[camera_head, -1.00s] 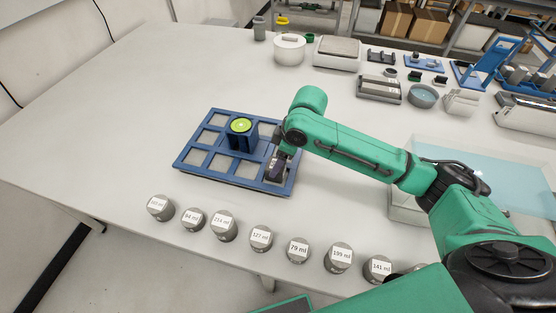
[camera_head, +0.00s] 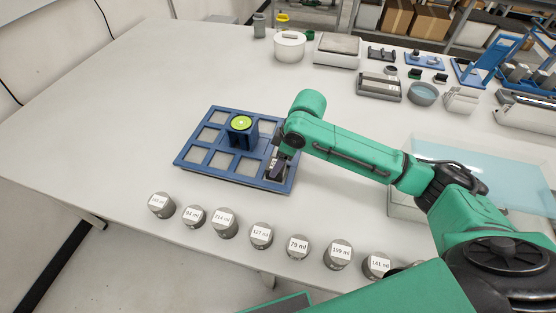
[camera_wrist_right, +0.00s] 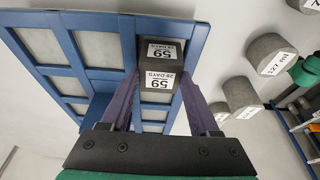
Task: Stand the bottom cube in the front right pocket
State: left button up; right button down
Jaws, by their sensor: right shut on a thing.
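The blue pocketed tray (camera_head: 232,179) lies on the table, and its frame fills the left of the right wrist view (camera_wrist_right: 128,40). A dark grey cube with "59" and "28 DAYS" labels (camera_wrist_right: 160,62) is between my right gripper's purple fingers (camera_wrist_right: 160,88). In the head view, my right gripper (camera_head: 278,166) points down at the tray's front right pocket, shut on the cube (camera_head: 277,178). The cube is at that pocket; whether it touches the pocket floor cannot be told. The gripper hides part of it. My left gripper is out of view.
A blue stand with a lime disc (camera_head: 241,123) rises from the tray, left of my gripper. Several labelled grey cylinders (camera_head: 261,236) line the table's front. A clear-sided box (camera_head: 480,175) is to the right, under my arm. The table left of the tray is clear.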

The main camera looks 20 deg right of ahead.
jog(key=shift+f, duration=0.15)
dwell(0.3)
jog(key=shift+c, duration=0.2)
grip_release()
notch_tip(320, 180, up, 5)
jog(key=p, duration=0.6)
jog(key=shift+s, duration=0.1)
dwell(0.3)
